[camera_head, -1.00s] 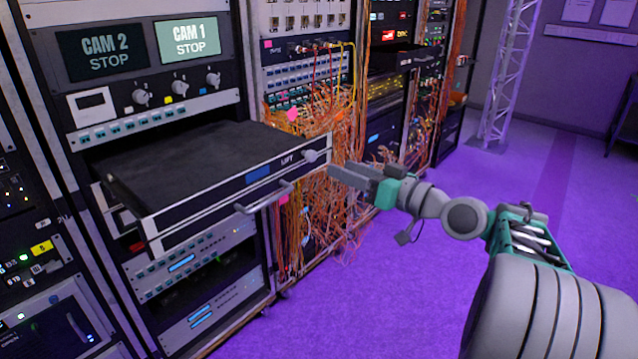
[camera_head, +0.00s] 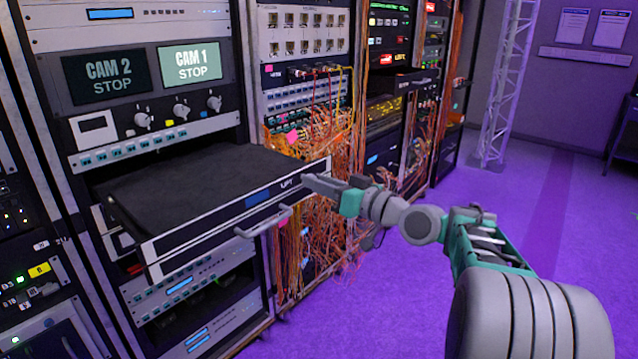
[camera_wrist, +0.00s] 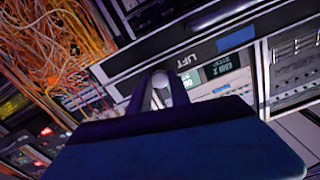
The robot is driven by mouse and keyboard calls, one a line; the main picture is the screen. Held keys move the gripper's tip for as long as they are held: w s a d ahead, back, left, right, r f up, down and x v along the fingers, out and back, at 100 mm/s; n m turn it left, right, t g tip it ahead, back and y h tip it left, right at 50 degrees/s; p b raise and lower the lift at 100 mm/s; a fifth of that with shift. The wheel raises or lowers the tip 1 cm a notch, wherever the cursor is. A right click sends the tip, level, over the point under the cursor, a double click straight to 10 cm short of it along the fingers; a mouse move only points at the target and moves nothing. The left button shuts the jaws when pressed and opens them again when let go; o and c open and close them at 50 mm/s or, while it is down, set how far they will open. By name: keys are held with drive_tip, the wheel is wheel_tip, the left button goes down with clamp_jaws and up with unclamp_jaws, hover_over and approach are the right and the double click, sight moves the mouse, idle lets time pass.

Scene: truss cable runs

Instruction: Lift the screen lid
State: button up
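The lid is the dark flat top (camera_head: 190,178) of a rack unit slid out like a drawer. It lies closed and level. Its front strip bears a blue label (camera_head: 258,197), the word LIFT and, in the head view a second ago, a round knob at the right end. My gripper (camera_head: 308,183) is at that right end and hides the knob in the head view. In the wrist view its two dark fingers (camera_wrist: 162,92) stand on either side of the pale knob (camera_wrist: 160,80). I cannot tell whether they touch it.
A bar handle (camera_head: 263,222) sticks out below the front strip. Tangled orange cables (camera_head: 325,235) hang right beside the unit. Open purple floor (camera_head: 370,300) lies to the right, with a truss (camera_head: 503,90) behind.

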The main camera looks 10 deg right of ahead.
clamp_jaws()
idle(0.9)
